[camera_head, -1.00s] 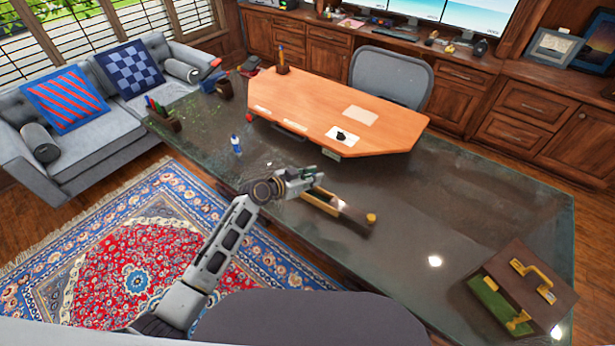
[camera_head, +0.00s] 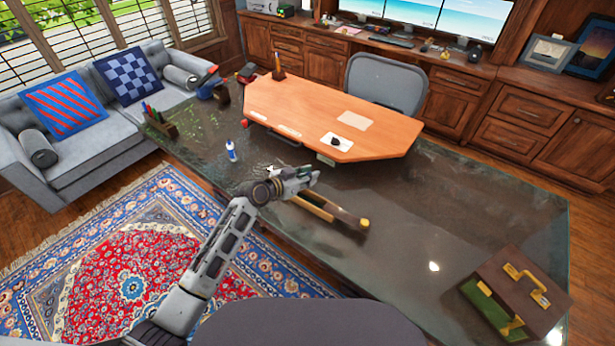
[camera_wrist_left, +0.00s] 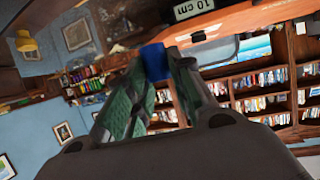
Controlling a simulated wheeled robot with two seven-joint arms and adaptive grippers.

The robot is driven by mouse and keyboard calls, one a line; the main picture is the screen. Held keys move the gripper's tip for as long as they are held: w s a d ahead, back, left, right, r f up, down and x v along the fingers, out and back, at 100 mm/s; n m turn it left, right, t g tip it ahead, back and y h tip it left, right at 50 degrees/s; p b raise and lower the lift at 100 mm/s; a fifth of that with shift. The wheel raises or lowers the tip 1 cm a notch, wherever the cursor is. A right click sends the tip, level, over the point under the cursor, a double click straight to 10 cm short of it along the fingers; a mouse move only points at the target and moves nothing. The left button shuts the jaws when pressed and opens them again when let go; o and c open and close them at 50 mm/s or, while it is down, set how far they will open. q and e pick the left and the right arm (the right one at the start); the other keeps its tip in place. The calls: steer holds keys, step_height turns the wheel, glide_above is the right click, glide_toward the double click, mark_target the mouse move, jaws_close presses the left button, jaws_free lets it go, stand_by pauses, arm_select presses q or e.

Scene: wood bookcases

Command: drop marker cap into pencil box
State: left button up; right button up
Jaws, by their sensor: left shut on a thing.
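A blue marker cap (camera_wrist_left: 153,62) is held between the fingertips of my left gripper in the left wrist view. My left gripper (camera_head: 313,178) is shut on it, above the dark glass desk (camera_head: 420,225). In the head view the cap is too small to make out. A long wooden box with a yellow knob (camera_head: 338,214), which looks like the pencil box, lies on the desk just below and right of the gripper in the picture. The gripper and forearm cover part of its left end. My right gripper is not in view.
An orange wooden board (camera_head: 330,115) stands behind the gripper. A small white-and-blue bottle (camera_head: 231,151) and a pen holder (camera_head: 160,122) are to the left. A brown-and-green briefcase (camera_head: 515,298) stands at the right. The desk between box and briefcase is clear.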

arm_select(q)
steer(key=shift+f, duration=0.2)
steer(key=shift+f+b, duration=2.2)
steer(key=shift+f, duration=0.65)
steer(key=o, duration=0.8)
steer(key=shift+v, duration=6)
